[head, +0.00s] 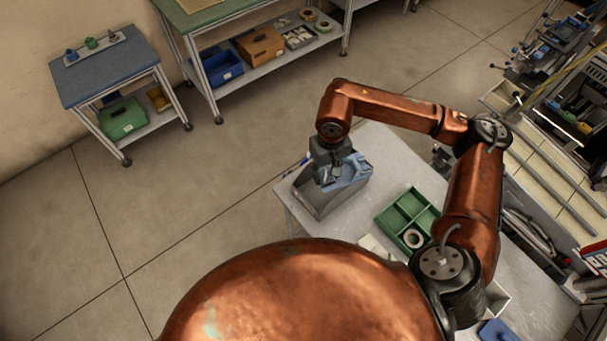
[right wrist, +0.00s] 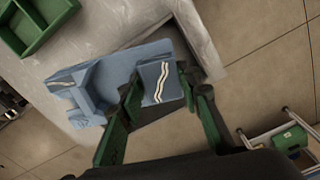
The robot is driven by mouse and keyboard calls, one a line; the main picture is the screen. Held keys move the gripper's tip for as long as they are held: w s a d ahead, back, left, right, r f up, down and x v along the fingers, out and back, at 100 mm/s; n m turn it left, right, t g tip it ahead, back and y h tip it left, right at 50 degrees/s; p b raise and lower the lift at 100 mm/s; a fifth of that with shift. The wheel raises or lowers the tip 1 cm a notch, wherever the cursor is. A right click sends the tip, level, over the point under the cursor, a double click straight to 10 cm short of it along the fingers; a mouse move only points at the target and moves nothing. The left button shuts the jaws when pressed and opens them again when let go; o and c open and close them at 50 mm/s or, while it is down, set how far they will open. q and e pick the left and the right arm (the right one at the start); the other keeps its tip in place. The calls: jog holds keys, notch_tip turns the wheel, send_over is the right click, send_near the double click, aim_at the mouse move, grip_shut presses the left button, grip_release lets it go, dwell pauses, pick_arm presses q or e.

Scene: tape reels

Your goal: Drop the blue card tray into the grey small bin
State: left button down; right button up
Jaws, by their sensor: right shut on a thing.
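The blue card tray (head: 352,173) is a light blue piece at the right side of the grey small bin. In the right wrist view the tray (right wrist: 115,72) has white wavy stripes on its faces, and part of it lies between my fingers. My right gripper (head: 334,176) points down over the bin and is shut on the tray. Its dark green fingers (right wrist: 160,100) show in the right wrist view. The grey small bin (head: 318,202) stands at the table's far left corner. I cannot tell whether the tray touches the bin. My left gripper is not in view.
The bin stands on a grey table (head: 345,222). A green divided tray (head: 394,217) with a tape roll (head: 414,239) in it is to the right. A blue object (head: 497,331) lies near the front. Shelved benches stand farther away across open floor.

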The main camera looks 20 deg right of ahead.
jog(key=f+n, duration=0.1)
jog(key=w+f+n+b, duration=0.2)
jog(key=f, duration=0.1)
jog(key=shift+w+a+f, duration=0.1)
jog(key=shift+w+a, duration=0.15)
jog(key=shift+a, duration=0.15)
send_near(318, 196)
notch_tip(318, 196, down, 4)
jog(key=shift+f+b, duration=0.6)
jog(key=shift+b, duration=0.2)
jog(key=o, duration=1.2)
